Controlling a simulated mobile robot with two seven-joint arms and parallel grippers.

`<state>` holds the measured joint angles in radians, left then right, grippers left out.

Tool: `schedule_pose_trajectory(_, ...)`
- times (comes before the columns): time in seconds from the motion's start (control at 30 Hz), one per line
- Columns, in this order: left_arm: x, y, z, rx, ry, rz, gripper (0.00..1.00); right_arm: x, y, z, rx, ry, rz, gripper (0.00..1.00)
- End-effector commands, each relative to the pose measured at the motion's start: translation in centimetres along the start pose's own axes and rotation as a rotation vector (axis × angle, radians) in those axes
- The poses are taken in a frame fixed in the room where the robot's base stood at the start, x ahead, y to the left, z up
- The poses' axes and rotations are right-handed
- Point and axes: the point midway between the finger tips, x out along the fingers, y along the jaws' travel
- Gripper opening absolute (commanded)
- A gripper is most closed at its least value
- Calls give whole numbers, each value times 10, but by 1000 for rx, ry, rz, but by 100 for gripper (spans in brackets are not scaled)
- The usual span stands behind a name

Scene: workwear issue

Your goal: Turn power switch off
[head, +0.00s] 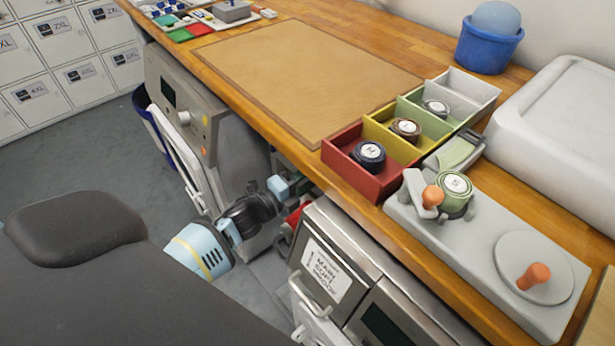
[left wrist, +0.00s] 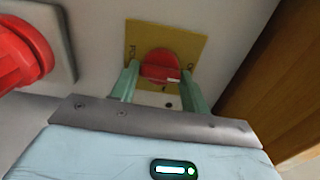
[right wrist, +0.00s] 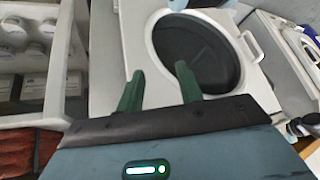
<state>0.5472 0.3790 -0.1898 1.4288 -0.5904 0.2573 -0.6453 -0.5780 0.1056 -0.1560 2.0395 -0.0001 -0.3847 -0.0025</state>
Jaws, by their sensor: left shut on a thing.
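The power switch is a red rotary knob (left wrist: 160,66) on a yellow plate (left wrist: 135,40) with small lettering, seen in the left wrist view. My left gripper (left wrist: 158,82) has its two green fingers on either side of the knob and is shut on it. In the head view my left gripper (head: 283,188) reaches below the wooden counter, and the switch itself is hidden there. My right gripper (right wrist: 158,82) is open and empty in the right wrist view, in front of a white machine with a round dark door (right wrist: 195,55). It is not in the head view.
A larger red knob (left wrist: 22,52) on a grey plate sits left of the switch. A brown wooden panel (left wrist: 270,75) stands close on the right. The counter (head: 345,60) overhangs the left arm, with a steel machine (head: 345,270) beside it. White shelves (right wrist: 35,120) flank the right gripper.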

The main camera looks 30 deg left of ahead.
Motion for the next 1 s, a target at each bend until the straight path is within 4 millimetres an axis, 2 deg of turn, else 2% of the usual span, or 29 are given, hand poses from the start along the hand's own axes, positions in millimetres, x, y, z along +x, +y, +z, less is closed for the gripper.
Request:
schedule_pose_trajectory(0.63,0,0,0,-55,-1,0,23,1,1,-5,-2,9,1,36)
schedule_pose_trajectory(0.67,0,0,0,-55,-1,0,47,1,1,-5,-3,10,1,36)
schedule_pose_trajectory(0.8,0,0,0,-53,-1,0,65,1,1,-6,-4,12,1,36)
schedule_pose_trajectory(1.0,0,0,0,-52,0,0,68,2,1,-6,-5,12,1,36)
